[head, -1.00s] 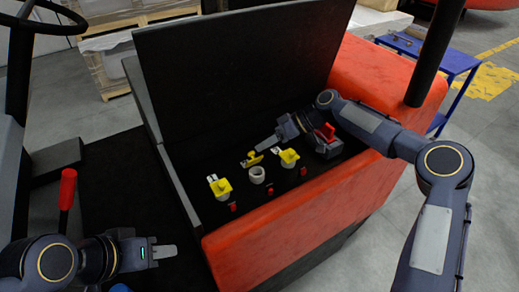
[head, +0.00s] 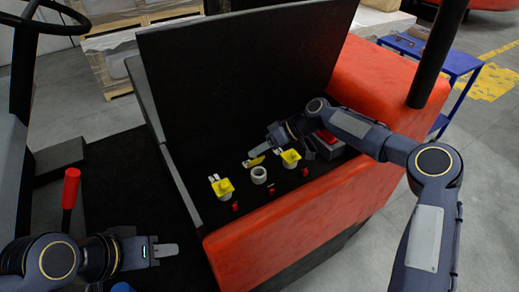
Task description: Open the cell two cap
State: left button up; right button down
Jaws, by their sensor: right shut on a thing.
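Three battery cell fillers stand in a row in the open compartment. The middle one, a pale round opening (head: 259,175), is uncovered, and its yellow cap (head: 255,161) is tipped back behind it. Yellow caps sit over the left filler (head: 222,187) and the right filler (head: 290,158). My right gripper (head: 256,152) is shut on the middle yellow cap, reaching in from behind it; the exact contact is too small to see. My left gripper (head: 166,250) is away from the cells at the lower left, seen side-on, with nothing visible in it.
The raised black lid (head: 235,70) stands behind the cells. The red body (head: 290,225) borders the compartment in front. Small red plugs (head: 271,188) lie before the fillers. A dark box with red on top (head: 325,138) is beside my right wrist. A red-handled lever (head: 70,188) stands at left.

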jog(key=shift+w+a+r+p, duration=0.1)
jog(key=shift+w+r+p, duration=0.05)
jog(key=shift+p, duration=0.2)
jog(key=w+m+g+h+p, duration=0.1)
jog(key=p, duration=0.1)
jog(key=a+g+h+p, duration=0.1)
jog(key=p, duration=0.2)
jog(key=shift+w+f+m+g, duration=0.2)
jog(key=shift+w+m+g, duration=0.1)
jog(key=shift+w+m, duration=0.1)
jog(key=shift+w+a+f+m+g+h, duration=0.2)
jog(key=shift+w+f+m+g+h, duration=0.1)
jog(key=shift+g, duration=0.1)
jog(key=c, duration=1.3)
grip_release()
jog(key=shift+r, duration=0.1)
